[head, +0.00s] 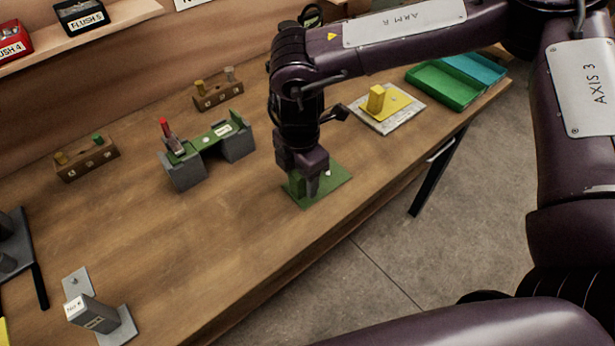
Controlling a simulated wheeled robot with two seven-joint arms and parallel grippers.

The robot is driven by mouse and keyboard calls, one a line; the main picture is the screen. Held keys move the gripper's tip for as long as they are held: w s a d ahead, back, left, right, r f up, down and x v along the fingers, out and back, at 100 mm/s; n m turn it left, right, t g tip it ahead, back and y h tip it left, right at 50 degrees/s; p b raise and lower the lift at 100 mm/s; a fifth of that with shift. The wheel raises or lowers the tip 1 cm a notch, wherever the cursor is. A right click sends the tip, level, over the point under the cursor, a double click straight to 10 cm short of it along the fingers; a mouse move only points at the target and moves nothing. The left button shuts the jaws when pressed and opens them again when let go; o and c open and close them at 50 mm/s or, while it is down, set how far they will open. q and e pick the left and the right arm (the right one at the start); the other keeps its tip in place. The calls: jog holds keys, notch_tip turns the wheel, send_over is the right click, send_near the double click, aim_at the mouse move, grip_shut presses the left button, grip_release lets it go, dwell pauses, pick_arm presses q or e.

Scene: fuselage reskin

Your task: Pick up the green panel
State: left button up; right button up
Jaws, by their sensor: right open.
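The green panel (335,186) lies flat on the wooden table near its front edge, in the middle of the head view. A green upright block (297,184) shows on it, partly hidden by my right gripper. My right gripper (309,189) comes down from above, with its fingers low over the panel at this block. The jaws are open; I cannot tell whether a finger touches the block. My left gripper is not in view.
A yellow panel with a block (376,98) lies on a light plate to the right, near green (441,87) and blue trays. A green strip on grey supports (183,171) stands to the left. A grey device (92,314) stands at front left.

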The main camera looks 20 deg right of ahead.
jog(key=shift+w+f, duration=0.1)
jog(key=shift+f, duration=0.85)
jog(key=c, duration=1.1)
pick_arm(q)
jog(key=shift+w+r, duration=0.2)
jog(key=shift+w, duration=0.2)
pick_arm(e)
jog(key=shift+c, duration=0.3)
